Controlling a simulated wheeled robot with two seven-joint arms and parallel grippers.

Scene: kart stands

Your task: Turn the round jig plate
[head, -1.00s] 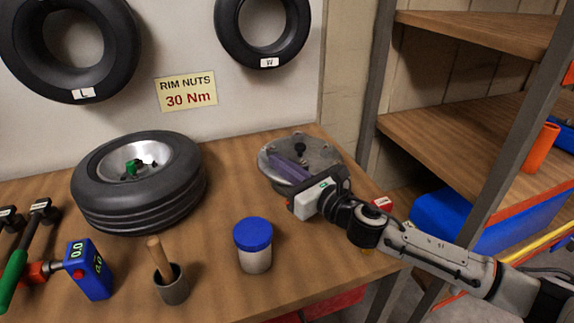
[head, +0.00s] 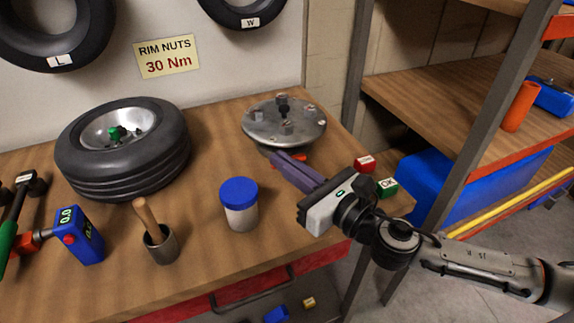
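The round jig plate (head: 284,121) is a grey metal disc on a low base near the bench's back right corner. Several bolts and a dark centre knob stand on it. My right gripper (head: 276,156) comes in from the lower right, with its purple fingers pointing at the near edge of the plate's base. The fingers look close together, and I see nothing held between them. An orange-red piece shows just beside the fingertips under the plate's rim. Whether the fingers touch the base is not clear. My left gripper is not in view.
On the wooden bench stand a wheel (head: 124,150), a blue-lidded jar (head: 239,204), a pot with a brush (head: 159,244) and a blue gauge (head: 78,236). Red and green OK blocks (head: 386,187) sit at the right edge. A shelf rack (head: 470,110) stands to the right.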

